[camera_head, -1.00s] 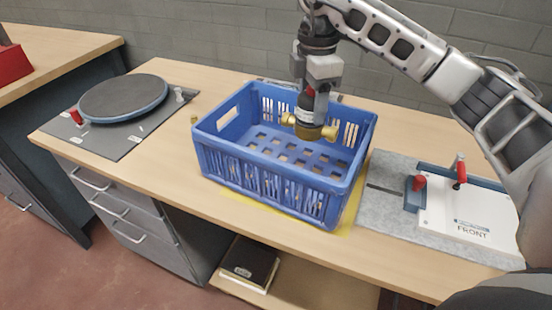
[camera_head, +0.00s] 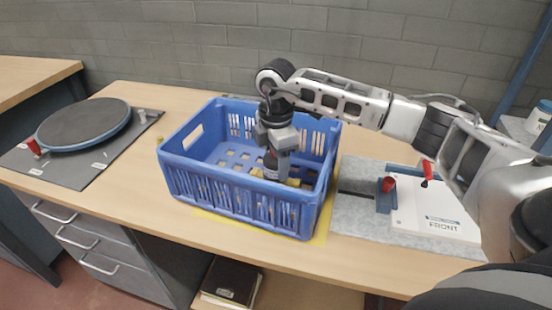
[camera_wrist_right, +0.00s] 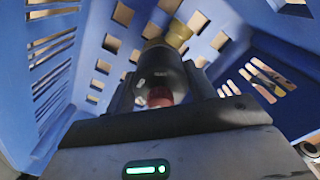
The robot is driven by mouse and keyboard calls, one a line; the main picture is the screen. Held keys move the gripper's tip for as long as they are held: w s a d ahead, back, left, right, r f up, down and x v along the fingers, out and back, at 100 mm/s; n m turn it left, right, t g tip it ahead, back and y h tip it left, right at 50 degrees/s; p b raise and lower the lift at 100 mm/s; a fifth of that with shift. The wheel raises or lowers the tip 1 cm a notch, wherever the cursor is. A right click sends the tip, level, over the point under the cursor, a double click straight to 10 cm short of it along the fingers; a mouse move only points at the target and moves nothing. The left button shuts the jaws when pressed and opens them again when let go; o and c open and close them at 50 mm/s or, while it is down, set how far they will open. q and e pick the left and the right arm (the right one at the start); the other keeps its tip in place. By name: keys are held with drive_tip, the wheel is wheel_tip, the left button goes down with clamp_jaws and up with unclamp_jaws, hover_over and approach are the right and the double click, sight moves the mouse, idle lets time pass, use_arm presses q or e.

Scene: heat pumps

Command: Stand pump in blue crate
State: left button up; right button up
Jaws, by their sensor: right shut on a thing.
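The blue crate (camera_head: 240,192) stands on the wooden workbench, with slotted walls and a grid floor. My right gripper (camera_head: 277,158) reaches down inside it from above, toward its right side. It is shut on the pump (camera_head: 271,166), which hangs low in the crate and looks roughly upright. In the right wrist view the pump's dark body (camera_wrist_right: 160,75) shows between the fingers, with a red part and a brass fitting (camera_wrist_right: 178,35) beyond. The crate's front wall hides the pump's lower end in the head view, so I cannot tell whether it touches the floor. My left gripper is out of view.
A round dark turntable (camera_head: 84,125) lies on a grey mat at the left. A white fixture plate marked FRONT (camera_head: 435,212) with red clamps is right of the crate. Yellow marking (camera_head: 318,232) shows under the crate. A brick wall stands behind.

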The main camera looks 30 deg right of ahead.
drive_tip(key=shift+w, duration=0.1)
drive_tip(key=o, duration=1.5)
drive_tip(key=shift+f, duration=0.1)
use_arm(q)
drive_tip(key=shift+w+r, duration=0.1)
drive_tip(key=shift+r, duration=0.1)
use_arm(e)
drive_tip(key=shift+o, duration=0.8)
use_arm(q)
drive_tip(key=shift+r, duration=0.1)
use_arm(e)
wheel_tip(320, 180, up, 12)
drive_tip(key=shift+r+b, duration=0.15)
drive_tip(key=shift+b, duration=0.25)
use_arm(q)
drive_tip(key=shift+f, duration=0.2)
